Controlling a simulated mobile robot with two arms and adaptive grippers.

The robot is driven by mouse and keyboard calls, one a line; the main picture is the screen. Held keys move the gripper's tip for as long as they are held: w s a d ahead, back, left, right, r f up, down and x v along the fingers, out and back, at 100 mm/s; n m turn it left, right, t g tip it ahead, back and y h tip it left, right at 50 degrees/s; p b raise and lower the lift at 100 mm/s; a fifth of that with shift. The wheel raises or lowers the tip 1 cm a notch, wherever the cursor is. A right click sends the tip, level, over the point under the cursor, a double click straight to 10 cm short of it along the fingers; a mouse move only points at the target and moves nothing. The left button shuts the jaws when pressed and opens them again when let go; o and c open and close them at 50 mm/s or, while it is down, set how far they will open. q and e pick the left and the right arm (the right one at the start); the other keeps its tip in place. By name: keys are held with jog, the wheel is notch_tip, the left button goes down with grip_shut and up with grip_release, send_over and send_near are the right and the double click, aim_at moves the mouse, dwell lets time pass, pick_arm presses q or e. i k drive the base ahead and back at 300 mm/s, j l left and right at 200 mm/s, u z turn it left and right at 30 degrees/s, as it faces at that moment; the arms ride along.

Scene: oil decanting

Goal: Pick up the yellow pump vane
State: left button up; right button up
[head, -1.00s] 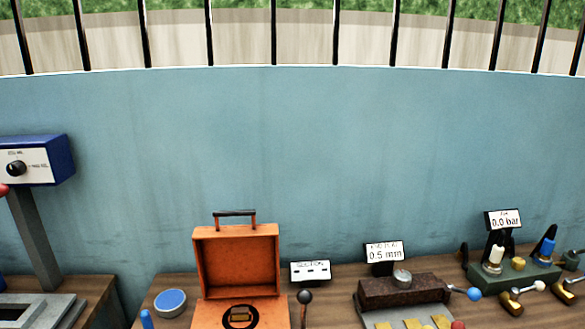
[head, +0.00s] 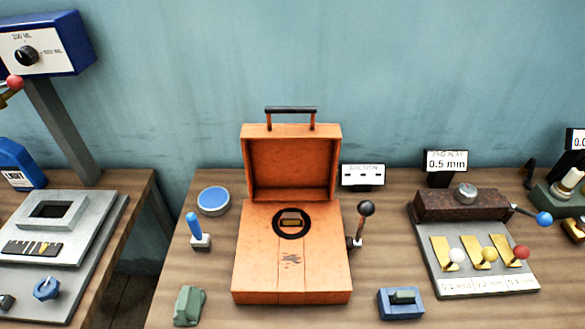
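Three gold-yellow plates stand in a row on the grey gauge base at the right in the head view. One has a pale knob (head: 456,255), the middle one a yellow knob (head: 489,254), and the third a red knob (head: 521,252). The middle plate (head: 480,252) is the yellow-knobbed one; I cannot tell whether it is the pump vane. A dark round opening (head: 291,222) in the orange open case (head: 290,265) holds a small brownish block (head: 291,219). Neither of my grippers is in view.
The gauge's sign (head: 446,161) reads 0.5 mm. A black-knobbed lever (head: 360,225) stands beside the case. A blue-topped tin (head: 214,201), blue-handled tool (head: 195,230), green block (head: 189,306) and blue block (head: 401,304) surround it. A gap separates the left bench (head: 120,230).

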aim_at(289, 219)
jog(key=k+l+z, duration=0.15)
jog(key=k+l, duration=0.15)
jog(key=k+l+z, duration=0.1)
jog(key=k+l, duration=0.2)
jog(key=k+l+z, duration=0.15)
jog(key=l, duration=0.3)
jog(key=k+l+z, duration=0.1)
jog(key=k+l, duration=0.25)
